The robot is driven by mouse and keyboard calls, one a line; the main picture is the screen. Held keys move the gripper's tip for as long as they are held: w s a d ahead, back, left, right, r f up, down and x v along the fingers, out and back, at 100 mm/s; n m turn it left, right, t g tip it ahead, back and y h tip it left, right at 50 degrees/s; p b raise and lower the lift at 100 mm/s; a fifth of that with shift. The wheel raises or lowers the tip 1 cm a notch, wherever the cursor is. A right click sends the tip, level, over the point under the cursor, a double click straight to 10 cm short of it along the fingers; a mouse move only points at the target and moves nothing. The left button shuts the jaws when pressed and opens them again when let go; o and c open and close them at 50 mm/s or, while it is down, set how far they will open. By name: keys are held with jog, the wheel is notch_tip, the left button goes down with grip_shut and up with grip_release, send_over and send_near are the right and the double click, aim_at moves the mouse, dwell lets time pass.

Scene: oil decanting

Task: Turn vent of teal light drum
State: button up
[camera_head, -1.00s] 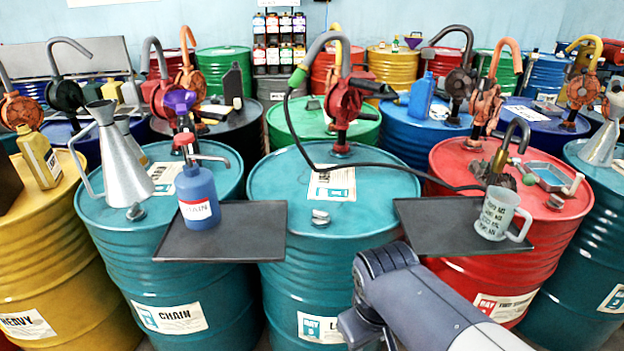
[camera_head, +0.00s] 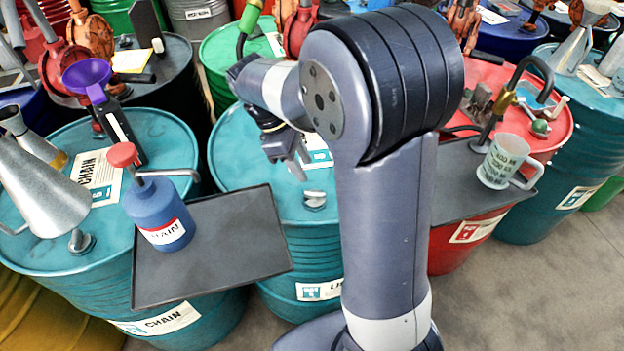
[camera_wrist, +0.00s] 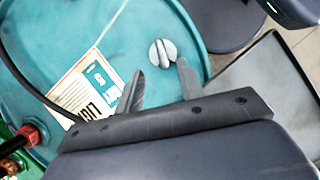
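The teal light drum (camera_head: 240,165) stands in the middle of the head view, partly hidden by my arm. Its top also fills much of the wrist view (camera_wrist: 55,30), with a paper label (camera_wrist: 88,90) on it. The vent is a small silver knob (camera_head: 314,200) near the drum's front rim. In the wrist view the vent (camera_wrist: 162,53) shows a raised bar across a round cap. My gripper (camera_head: 292,172) is above the drum top, behind the vent in the head view. In the wrist view its two fingers (camera_wrist: 160,76) are apart with nothing between them, the vent just beyond their tips.
A dark tray (camera_head: 215,245) with a blue pump bottle (camera_head: 158,213) is at the left. Another dark tray (camera_head: 455,185) with a measuring jug (camera_head: 504,160) is at the right. A red pump fitting (camera_wrist: 32,133) and dark hose are at the wrist view's left.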

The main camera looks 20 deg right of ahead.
aim_at(318, 192)
jog(key=x, duration=0.9)
jog(key=shift+c, duration=0.4)
grip_shut()
